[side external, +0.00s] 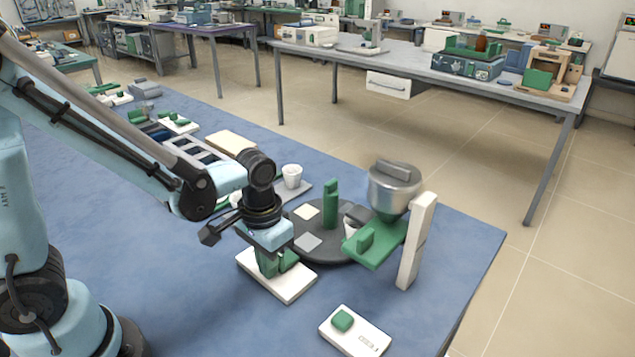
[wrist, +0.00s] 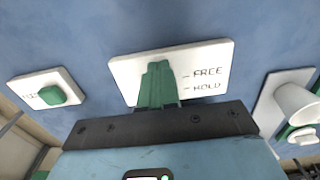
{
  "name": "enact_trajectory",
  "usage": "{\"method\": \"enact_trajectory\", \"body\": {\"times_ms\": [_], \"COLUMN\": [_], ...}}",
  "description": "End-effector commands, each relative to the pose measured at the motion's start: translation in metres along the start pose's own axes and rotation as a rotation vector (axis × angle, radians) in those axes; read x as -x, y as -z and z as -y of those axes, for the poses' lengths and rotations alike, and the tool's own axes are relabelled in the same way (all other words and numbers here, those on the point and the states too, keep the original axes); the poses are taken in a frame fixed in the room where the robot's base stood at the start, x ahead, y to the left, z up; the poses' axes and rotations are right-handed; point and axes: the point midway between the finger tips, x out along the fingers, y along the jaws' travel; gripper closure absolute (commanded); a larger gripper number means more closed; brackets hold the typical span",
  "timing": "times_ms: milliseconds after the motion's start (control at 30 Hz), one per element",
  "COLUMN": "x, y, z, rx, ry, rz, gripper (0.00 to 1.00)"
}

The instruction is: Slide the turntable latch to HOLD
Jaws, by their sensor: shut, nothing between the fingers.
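The latch is a green block (side external: 289,260) on a white plate (side external: 262,284) on the blue bench. In the wrist view the plate (wrist: 208,62) carries the words FREE and HOLD on its right side. My gripper (side external: 267,270) is shut and empty, its green fingers low over the plate, next to the latch. In the wrist view the fingers (wrist: 158,82) cover the left-middle of the plate and hide most or all of the latch, so its setting cannot be told. Contact with the latch cannot be told. The dark round turntable (side external: 330,240) stands just beyond the plate.
A metal hopper (side external: 394,190) with a green tray (side external: 378,250) and white post (side external: 416,240) stands over the turntable's right side. A white plate with a green button (side external: 342,320) lies at the front. A white cup (side external: 292,176) stands behind.

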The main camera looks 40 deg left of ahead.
Motion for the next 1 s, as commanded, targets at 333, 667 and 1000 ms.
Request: {"method": "enact_trajectory", "body": {"times_ms": [333, 667, 1000], "x": [0.0, 0.0, 0.005], "y": [0.012, 0.017, 0.011], "z": [0.0, 0.0, 0.0], "rx": [0.0, 0.0, 0.0], "ry": [0.0, 0.0, 0.0], "rz": [0.0, 0.0, 0.0], "gripper": [1.0, 1.0, 1.0]}}
